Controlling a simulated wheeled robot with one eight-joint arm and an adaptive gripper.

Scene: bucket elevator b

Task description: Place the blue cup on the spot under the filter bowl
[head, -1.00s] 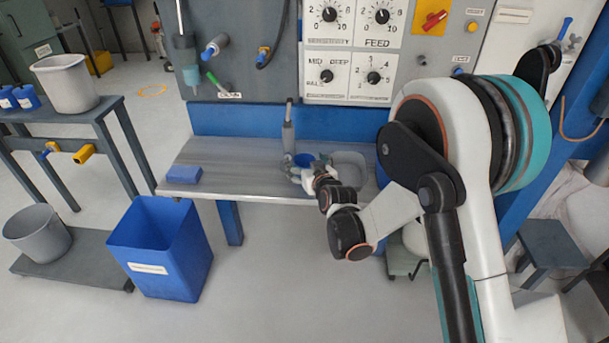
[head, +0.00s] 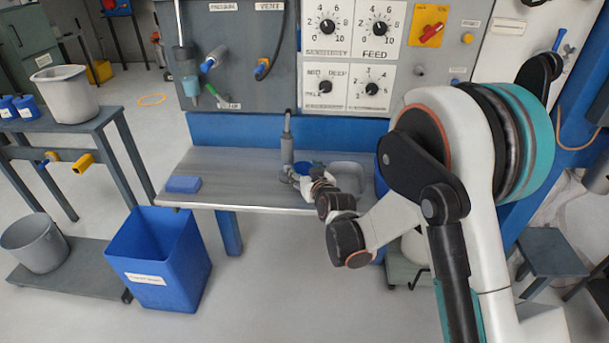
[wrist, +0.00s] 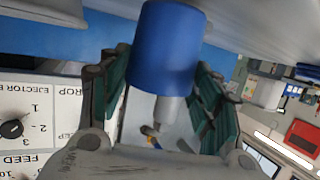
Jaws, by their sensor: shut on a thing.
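The blue cup (wrist: 163,45) is between the two green-padded fingers of my gripper (wrist: 160,92) in the wrist view, and the fingers are shut on it. In the head view my gripper (head: 298,178) is over the metal bench, with the blue cup (head: 312,167) small and partly hidden by it. A grey cylinder also shows beyond the cup in the wrist view (wrist: 168,112).
The control panel (head: 345,60) rises behind. A blue bin (head: 160,262) stands on the floor. The bench's left middle is free.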

